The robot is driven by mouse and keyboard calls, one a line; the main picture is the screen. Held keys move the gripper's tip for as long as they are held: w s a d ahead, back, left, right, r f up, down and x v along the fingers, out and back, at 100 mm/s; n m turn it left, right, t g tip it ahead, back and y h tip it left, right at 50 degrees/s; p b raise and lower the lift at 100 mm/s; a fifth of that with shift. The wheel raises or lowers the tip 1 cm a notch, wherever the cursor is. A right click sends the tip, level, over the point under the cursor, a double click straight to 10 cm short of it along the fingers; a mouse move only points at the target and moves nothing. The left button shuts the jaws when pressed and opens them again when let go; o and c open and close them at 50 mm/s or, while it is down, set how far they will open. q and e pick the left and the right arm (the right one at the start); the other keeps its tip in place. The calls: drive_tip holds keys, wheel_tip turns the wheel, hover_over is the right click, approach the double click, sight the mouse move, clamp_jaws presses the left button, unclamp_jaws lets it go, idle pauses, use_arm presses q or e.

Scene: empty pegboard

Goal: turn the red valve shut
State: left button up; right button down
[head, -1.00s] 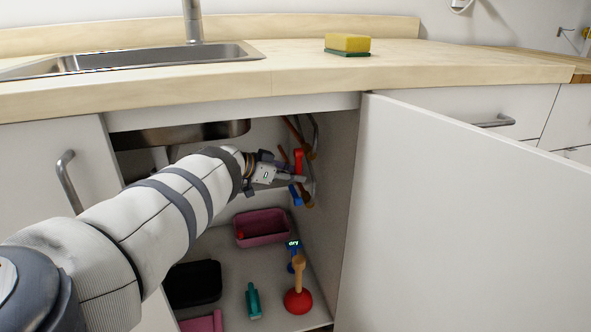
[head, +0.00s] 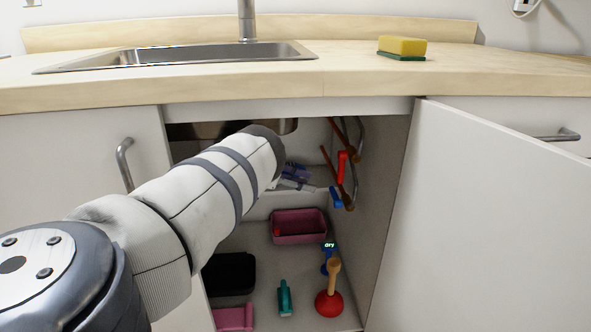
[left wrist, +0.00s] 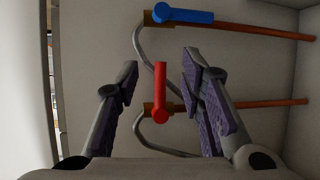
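The red valve handle (head: 342,167) is on a copper pipe by the right wall inside the open sink cabinet. In the left wrist view the red handle (left wrist: 160,85) points up, across its copper pipe (left wrist: 265,103), pivoting at its lower end on a brass body. My left gripper (head: 297,177) is inside the cabinet, left of the valve and apart from it, partly hidden by my arm. In the left wrist view the gripper (left wrist: 160,68) is open, a finger on each side of the handle with gaps. My right gripper is out of view.
A blue valve handle (left wrist: 183,16) lies along the neighbouring pipe. The cabinet floor holds a pink tub (head: 300,238), a red plunger (head: 329,302), a teal bottle (head: 285,298) and a black box (head: 230,286). The open door (head: 500,220) stands at the right.

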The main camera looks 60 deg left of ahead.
use_arm(q)
drive_tip(key=shift+s+a, duration=0.15)
drive_tip(key=shift+s, duration=0.65)
drive_tip(key=shift+s+a, duration=0.15)
drive_tip(key=shift+s, duration=0.6)
